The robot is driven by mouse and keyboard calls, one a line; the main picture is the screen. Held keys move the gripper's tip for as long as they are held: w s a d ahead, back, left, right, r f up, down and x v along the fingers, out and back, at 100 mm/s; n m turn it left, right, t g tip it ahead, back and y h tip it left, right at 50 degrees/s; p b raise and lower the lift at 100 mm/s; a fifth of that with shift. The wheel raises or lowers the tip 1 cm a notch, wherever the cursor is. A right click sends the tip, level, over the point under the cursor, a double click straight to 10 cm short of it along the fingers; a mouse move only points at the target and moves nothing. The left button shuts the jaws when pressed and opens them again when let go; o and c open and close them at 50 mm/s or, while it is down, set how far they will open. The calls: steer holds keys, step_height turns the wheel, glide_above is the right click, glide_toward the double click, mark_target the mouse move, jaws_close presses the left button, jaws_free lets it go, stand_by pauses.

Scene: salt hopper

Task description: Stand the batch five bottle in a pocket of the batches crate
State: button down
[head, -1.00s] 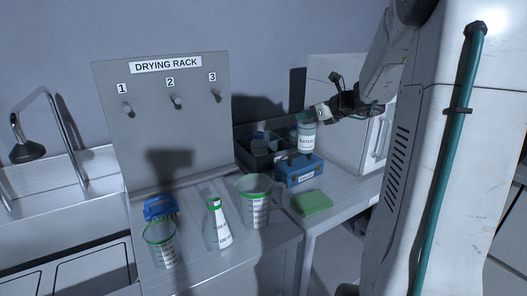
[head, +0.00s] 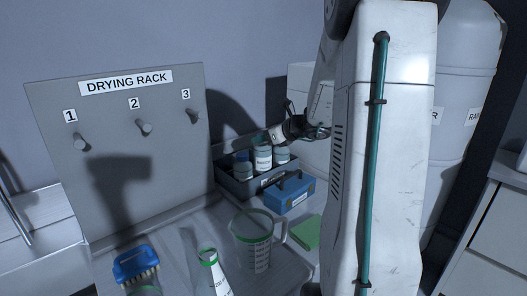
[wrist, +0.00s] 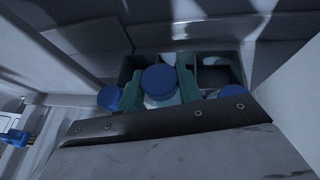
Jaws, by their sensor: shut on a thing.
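The batch five bottle, a white-labelled bottle (head: 263,160), is upright in my gripper (head: 272,138) at the batches crate (head: 232,184). The label number is too small to read. In the wrist view its blue cap (wrist: 160,80) sits between the two teal fingers of my gripper (wrist: 160,92), which are shut on it. The bottle's lower end is hidden by the crate's front wall, so I cannot tell whether it touches the pocket floor. Another bottle (head: 243,172) stands in the crate to its left and one (head: 282,156) to its right.
A blue toolbox (head: 291,194) stands right in front of the crate. A green pad (head: 306,232), a measuring jug (head: 255,243), a flask (head: 212,272) and a blue brush (head: 135,265) are nearer. The drying rack (head: 120,140) is at left. Empty crate pockets (wrist: 215,76) show in the wrist view.

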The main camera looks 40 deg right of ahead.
mark_target(264, 148)
steer(key=shift+f, duration=1.9)
steer(key=shift+s+f, duration=0.1)
steer(key=c, duration=0.9)
jaws_free()
steer(key=shift+c, duration=0.2)
